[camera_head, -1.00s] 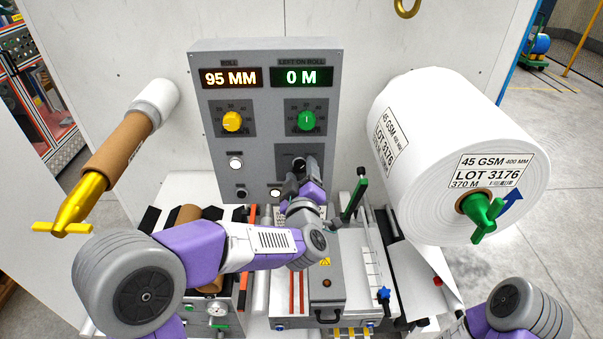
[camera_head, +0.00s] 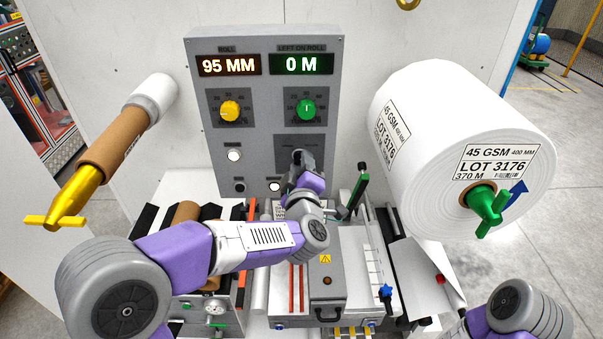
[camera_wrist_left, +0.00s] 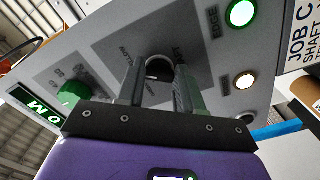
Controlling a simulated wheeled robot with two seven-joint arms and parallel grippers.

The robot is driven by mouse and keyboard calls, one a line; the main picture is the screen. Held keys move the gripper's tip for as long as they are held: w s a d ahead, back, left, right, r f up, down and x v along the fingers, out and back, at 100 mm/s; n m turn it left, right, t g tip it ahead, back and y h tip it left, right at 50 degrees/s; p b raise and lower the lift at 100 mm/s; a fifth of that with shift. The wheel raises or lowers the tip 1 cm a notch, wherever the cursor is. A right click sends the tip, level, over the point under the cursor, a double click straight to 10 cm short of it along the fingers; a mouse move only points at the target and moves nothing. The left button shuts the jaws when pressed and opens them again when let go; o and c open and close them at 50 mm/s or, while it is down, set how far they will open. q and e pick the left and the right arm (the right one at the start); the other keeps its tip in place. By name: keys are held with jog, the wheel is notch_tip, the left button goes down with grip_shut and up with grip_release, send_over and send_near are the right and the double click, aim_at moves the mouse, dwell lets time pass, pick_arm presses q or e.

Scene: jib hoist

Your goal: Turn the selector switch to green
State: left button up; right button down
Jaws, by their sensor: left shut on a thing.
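The selector switch (camera_wrist_left: 158,68) is a dark round knob on a darker square plate (camera_head: 314,148) at the lower right of the grey control panel. Its plate carries small lettering; I can read only part of it. My left gripper (camera_head: 298,158) reaches the switch from below, and its two fingers also show in the left wrist view (camera_wrist_left: 158,88). The fingers stand either side of the knob and are shut on it. They hide most of the switch, so I cannot tell which way it points. My right gripper is out of view; only part of my right arm shows.
The control panel (camera_head: 214,140) holds a yellow knob (camera_head: 230,111), a green knob (camera_head: 306,110) and lit lamps (camera_head: 234,155). A large white roll (camera_head: 420,110) stands to the right. A brown-cored shaft (camera_head: 115,145) is on the left. A green-handled lever (camera_head: 358,190) stands close right of my left wrist.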

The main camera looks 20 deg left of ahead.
pick_arm(q)
jog(key=shift+r+n+b, duration=0.15)
jog(key=shift+n+b, duration=3.85)
jog(key=shift+b, duration=0.05)
jog(key=shift+r+n+b, duration=0.15)
jog(key=shift+n+b, duration=3.85)
jog(key=shift+b, duration=0.05)
jog(key=o, duration=1)
jog(key=shift+o, duration=0.2)
jog(key=shift+s, duration=0.1)
jog(key=v, duration=0.7)
jog(key=shift+s, duration=0.2)
jog(key=shift+r, duration=0.1)
